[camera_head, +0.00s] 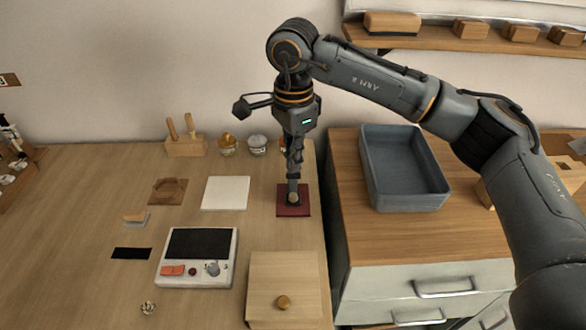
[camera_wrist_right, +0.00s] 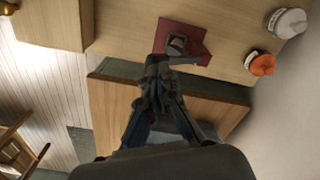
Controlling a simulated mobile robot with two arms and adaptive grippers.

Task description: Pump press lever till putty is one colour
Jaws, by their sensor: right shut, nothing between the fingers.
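The press appears as a small dark red base (camera_head: 293,211) with a grey part on it, near the right end of the left bench. The red base also shows at the top of the right wrist view (camera_wrist_right: 172,26), with a grey block (camera_wrist_right: 177,42) on it. My right gripper (camera_head: 293,188) points straight down over the base. Its fingers (camera_wrist_right: 163,68) are shut with nothing between them, close to the grey part. I cannot tell whether they touch it. The lever is not clear, and no putty can be made out. My left gripper is not in view.
A white device with a dark top (camera_head: 199,245) and a wooden box with a knob (camera_head: 285,272) stand nearer. A white tile (camera_head: 225,193) lies left of the press. Small pots (camera_head: 257,145) stand behind. A blue-grey bin (camera_head: 402,168) sits on the right cabinet.

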